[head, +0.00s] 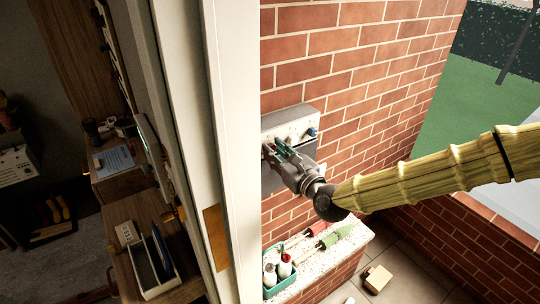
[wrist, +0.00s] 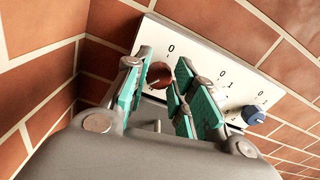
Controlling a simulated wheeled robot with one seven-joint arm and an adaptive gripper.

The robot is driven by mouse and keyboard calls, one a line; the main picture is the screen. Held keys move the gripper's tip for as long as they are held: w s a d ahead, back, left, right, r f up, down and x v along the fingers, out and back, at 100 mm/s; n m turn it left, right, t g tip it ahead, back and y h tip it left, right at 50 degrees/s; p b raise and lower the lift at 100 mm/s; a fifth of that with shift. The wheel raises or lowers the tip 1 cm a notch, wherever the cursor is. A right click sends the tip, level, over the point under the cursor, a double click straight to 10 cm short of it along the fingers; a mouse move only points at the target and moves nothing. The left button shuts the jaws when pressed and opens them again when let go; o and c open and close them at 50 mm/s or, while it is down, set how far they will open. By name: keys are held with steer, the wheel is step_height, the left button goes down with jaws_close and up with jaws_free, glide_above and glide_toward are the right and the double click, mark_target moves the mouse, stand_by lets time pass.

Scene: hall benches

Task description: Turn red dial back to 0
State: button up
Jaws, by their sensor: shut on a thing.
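The red dial (wrist: 159,76) sits on a pale control panel (wrist: 205,55) between the green-padded fingers of my gripper (wrist: 161,84). A printed 0 stands above it. Its pointer cannot be read. A blue dial (wrist: 253,115) is on the same panel to the right, apart from the fingers, with its own number marks. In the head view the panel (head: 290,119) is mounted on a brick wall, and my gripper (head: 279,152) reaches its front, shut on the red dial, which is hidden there.
Below the panel, a speckled ledge (head: 350,247) holds a teal bin (head: 270,279) with bottles, plus red-handled (head: 316,228) and green-handled (head: 330,240) tools. A small box (head: 377,278) is on the tiled floor. A white door frame (head: 235,150) stands close to the left of the panel.

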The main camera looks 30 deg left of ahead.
steer(key=shift+a+f+m+b, duration=0.1)
steer(key=shift+m+b, duration=6.95)
steer(key=shift+m, duration=0.1)
steer(key=shift+f+m+b, duration=0.1)
steer(key=shift+m+b, duration=6.95)
steer(key=shift+m, duration=0.1)
steer(key=o, duration=1)
steer(key=shift+s+a, duration=0.1)
